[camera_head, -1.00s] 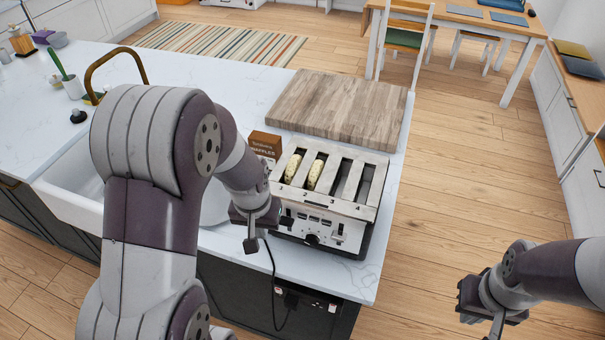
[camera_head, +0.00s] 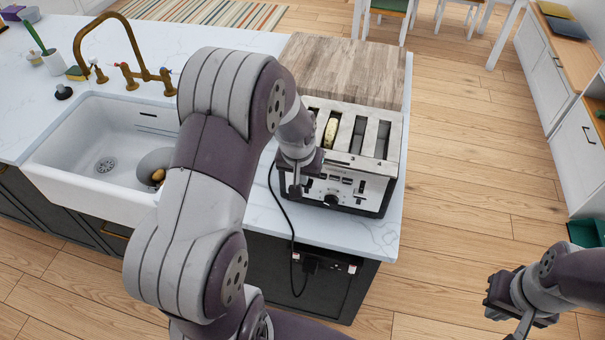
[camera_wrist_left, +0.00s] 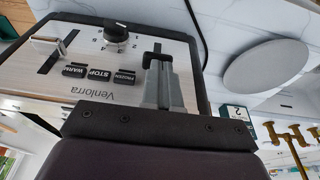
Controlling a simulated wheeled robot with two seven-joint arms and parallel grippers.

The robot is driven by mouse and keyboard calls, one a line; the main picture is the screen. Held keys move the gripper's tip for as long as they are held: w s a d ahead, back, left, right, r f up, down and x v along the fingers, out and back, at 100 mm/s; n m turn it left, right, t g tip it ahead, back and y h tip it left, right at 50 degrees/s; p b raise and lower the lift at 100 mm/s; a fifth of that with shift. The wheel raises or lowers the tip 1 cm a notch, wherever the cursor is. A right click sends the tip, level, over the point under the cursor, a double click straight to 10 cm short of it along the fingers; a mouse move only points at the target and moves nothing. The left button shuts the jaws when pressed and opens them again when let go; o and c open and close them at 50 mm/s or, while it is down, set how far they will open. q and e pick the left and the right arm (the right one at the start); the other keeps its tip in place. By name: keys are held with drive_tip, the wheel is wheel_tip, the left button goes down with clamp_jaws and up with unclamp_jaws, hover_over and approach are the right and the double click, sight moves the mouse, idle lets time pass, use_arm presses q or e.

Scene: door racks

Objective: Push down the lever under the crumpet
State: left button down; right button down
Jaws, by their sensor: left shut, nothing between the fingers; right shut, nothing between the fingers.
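The silver toaster (camera_head: 343,188) stands near the counter's front right corner. A pale, bread-like piece (camera_head: 331,131) sits in its second slot from the left; my left arm covers most of the first slot. My left gripper (camera_head: 296,188) is shut and empty, fingertips at the left part of the toaster's front. In the left wrist view the shut fingers (camera_wrist_left: 164,88) overlap a dark vertical slot in the front panel (camera_wrist_left: 120,65); whether they touch a lever there is hidden. Another lever (camera_wrist_left: 45,46) shows clear of them. My right gripper (camera_head: 524,322) is shut and empty, over the floor.
A wooden board (camera_head: 345,62) lies behind the toaster. A white sink (camera_head: 95,135) with a brass faucet (camera_head: 130,72) is at the left. The toaster's black cord (camera_head: 291,225) hangs over the counter front. Open floor (camera_head: 470,190) is at the right.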

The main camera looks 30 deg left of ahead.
use_arm(q)
drive_tip(key=shift+w+d+f+b, duration=0.1)
drive_tip(key=shift+d+f+b, duration=0.15)
drive_tip(key=shift+f+b, duration=0.1)
drive_tip(key=s+f, duration=0.1)
drive_tip(key=s, duration=0.1)
drive_tip(key=s+f+b, duration=0.1)
drive_tip(key=s, duration=0.1)
drive_tip(key=shift+d+f, duration=0.35)
drive_tip(key=shift+d, duration=0.05)
idle(0.5)
